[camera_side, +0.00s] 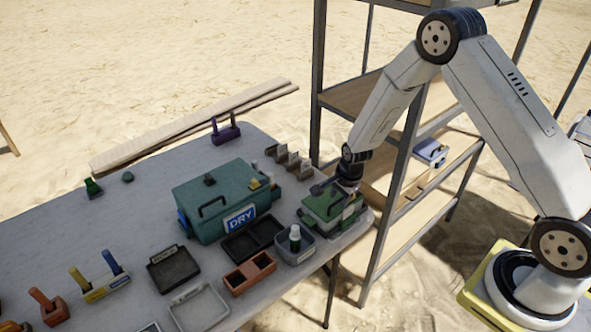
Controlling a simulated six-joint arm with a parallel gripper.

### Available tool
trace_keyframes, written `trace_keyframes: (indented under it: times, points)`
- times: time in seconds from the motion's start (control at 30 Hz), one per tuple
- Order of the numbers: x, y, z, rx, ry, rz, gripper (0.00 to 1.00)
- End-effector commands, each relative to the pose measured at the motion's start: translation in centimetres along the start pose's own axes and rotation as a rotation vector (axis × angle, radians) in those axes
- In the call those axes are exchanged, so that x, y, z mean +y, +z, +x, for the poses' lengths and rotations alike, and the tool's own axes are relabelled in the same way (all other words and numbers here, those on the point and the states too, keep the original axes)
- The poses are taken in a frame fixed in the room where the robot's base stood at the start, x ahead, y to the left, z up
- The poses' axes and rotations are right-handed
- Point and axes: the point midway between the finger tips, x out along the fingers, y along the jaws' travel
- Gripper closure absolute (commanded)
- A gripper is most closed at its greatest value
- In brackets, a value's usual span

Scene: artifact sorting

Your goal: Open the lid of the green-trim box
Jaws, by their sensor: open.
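The green-trim box (322,221) stands near the right end of the table, a small pale box with a green top. Its lid looks shut, though my arm's end covers part of it. My gripper (338,190) is just over the back of the box's top, pointing down, with its jaws open. I cannot tell whether the fingers touch the lid or its handle. A larger teal box with a DRY label (240,219) stands to the left of the green-trim box.
A grey bin with a bottle (296,251) stands close in front of the green-trim box. A black tray (240,246) and a reddish two-part tray (248,275) lie to the left. Small holders (288,162) stand behind. A metal shelf (392,200) rises close to the table's right end.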

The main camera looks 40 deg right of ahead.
Motion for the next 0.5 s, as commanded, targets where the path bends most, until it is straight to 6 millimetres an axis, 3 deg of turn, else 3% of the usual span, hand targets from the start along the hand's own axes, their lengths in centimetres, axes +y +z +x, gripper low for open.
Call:
trace_keyframes:
  times: [0.07,0.2,0.23,0.5]
  points:
    - [0.00,0.00,-0.01,0.000,0.000,0.000,0.50]
    - [0.01,-0.01,-0.01,0.000,0.000,0.000,0.95]
    - [0.01,-0.01,-0.02,0.000,0.000,0.000,1.00]
    - [-0.62,-0.01,-0.59,0.000,-0.003,-0.002,1.00]
